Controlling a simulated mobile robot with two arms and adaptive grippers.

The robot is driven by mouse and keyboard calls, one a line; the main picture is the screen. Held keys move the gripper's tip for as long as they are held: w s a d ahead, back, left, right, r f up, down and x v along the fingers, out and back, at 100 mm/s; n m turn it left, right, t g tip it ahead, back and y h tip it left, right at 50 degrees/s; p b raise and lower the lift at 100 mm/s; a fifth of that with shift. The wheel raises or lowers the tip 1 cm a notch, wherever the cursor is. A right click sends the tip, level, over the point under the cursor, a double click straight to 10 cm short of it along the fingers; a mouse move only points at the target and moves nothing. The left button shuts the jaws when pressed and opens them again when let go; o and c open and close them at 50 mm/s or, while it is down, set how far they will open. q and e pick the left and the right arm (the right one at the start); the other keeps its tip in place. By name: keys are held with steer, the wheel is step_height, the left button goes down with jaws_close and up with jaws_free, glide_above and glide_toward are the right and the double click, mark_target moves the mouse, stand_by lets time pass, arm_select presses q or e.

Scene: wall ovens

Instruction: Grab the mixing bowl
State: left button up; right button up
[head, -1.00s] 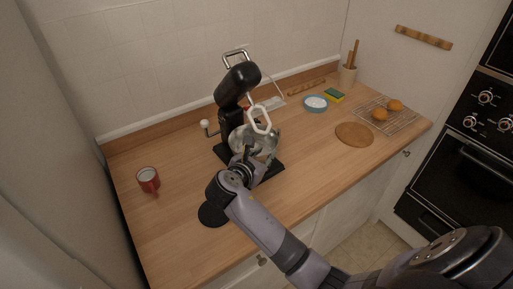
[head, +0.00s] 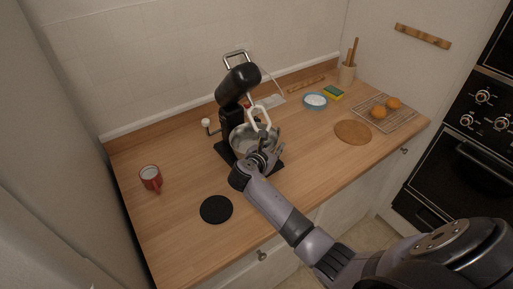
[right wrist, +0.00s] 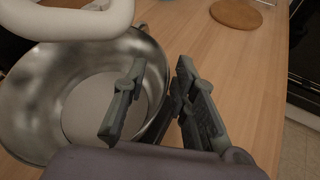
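The mixing bowl (head: 240,140) is a shiny metal bowl on the black stand mixer (head: 236,90), under its raised head and white beater (head: 259,117). In the right wrist view the bowl (right wrist: 45,85) fills the left side, seen from above and empty. My right gripper (head: 265,155) is at the bowl's front right side. In the right wrist view the gripper (right wrist: 160,75) is open, with one finger over the inside of the bowl and the other outside the rim, so the fingers straddle it. Contact with the rim cannot be told. My left gripper is not in view.
A red mug (head: 150,177) and a black round mat (head: 216,209) are on the left of the wooden counter. To the right are a blue-rimmed dish (head: 315,101), a sponge (head: 333,93), a round brown board (head: 352,132) and a wire rack (head: 390,118).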

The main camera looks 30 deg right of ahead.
steer(key=shift+c, duration=0.5)
jaws_close()
stand_by(0.3)
steer(key=shift+r, duration=0.1)
